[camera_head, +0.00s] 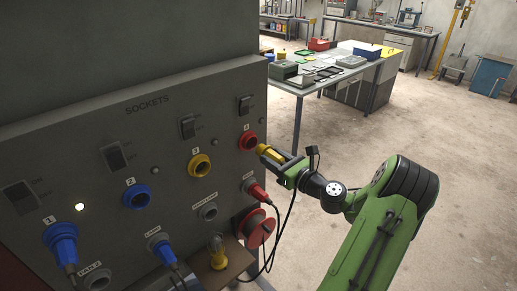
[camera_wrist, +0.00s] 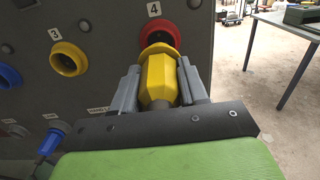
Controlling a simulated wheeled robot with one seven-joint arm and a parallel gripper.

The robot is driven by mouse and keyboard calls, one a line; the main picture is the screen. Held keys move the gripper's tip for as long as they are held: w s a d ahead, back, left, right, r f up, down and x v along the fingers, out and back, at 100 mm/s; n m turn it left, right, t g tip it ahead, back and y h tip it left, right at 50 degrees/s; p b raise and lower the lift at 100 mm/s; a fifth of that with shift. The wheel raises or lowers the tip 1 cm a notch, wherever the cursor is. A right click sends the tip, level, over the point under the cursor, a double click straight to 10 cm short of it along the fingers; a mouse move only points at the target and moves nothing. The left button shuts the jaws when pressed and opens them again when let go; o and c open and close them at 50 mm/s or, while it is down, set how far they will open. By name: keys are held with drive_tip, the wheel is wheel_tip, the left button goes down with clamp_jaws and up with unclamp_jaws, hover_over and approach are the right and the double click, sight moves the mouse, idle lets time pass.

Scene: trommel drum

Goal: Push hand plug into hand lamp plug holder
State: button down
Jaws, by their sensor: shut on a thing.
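My gripper (camera_head: 283,160) is shut on a yellow plug (camera_head: 263,149) on the right side of the socket panel. The wrist view shows the grey fingers (camera_wrist: 160,82) on either side of this plug (camera_wrist: 157,76). Its front end is at the red socket 4 (camera_head: 248,140), which also shows in the wrist view (camera_wrist: 174,36); I cannot tell how far it sits inside. A grey round holder (camera_head: 208,211) under the yellow socket 3 (camera_head: 199,166) looks empty; its label is too small to read surely.
A red plug (camera_head: 257,191) with a black cable hangs below socket 4, near a red reel (camera_head: 258,228). Blue plugs (camera_head: 62,243) sit at the lower left. Another yellow object (camera_head: 217,252) stands on the shelf. Open floor lies to the right; a cluttered table (camera_head: 318,80) is behind.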

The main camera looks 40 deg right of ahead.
drive_tip(key=shift+s, duration=2.5)
drive_tip(key=shift+d, duration=0.1)
